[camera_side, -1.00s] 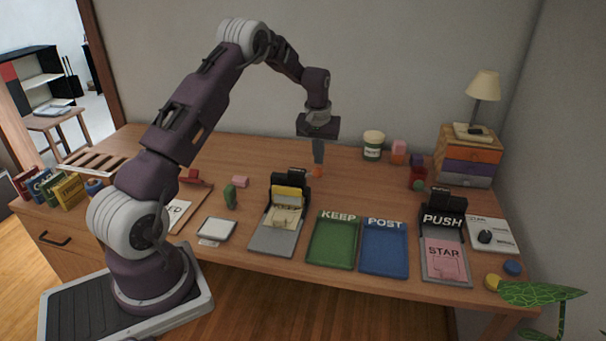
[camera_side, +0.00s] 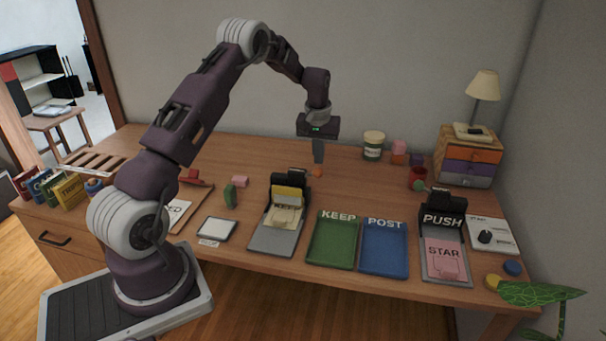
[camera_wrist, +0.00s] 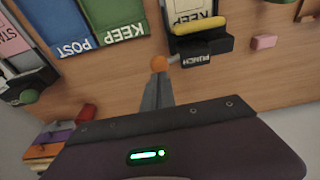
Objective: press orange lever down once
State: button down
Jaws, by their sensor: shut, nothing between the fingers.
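The orange lever shows as a round orange knob (camera_side: 317,173) on the right rear side of the black punch device (camera_side: 289,190). In the wrist view the knob (camera_wrist: 159,63) is just past my fingertips, and the lever's arm cannot be made out. My gripper (camera_side: 318,160) points down with its fingers shut and nothing between them. In the side view its tips are a little above the knob, with a small gap. In the wrist view the shut fingers (camera_wrist: 158,80) overlap the near edge of the knob's outline; I cannot tell contact there.
A yellow part sits on the punch device above its grey tray (camera_side: 270,241). Green KEEP (camera_side: 334,252) and blue POST (camera_side: 385,262) trays lie to its right. A black PUSH device (camera_side: 443,206) with a green knob (camera_side: 419,186) stands farther right. A pink block (camera_side: 240,181) lies left.

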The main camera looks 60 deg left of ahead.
aim_at(319, 169)
jog(key=shift+w+d+f, duration=0.1)
jog(key=shift+d+f, duration=0.05)
jog(key=shift+f, duration=3.15)
jog(key=shift+r, duration=0.1)
notch_tip(319, 169, up, 12)
jog(key=shift+d, duration=0.1)
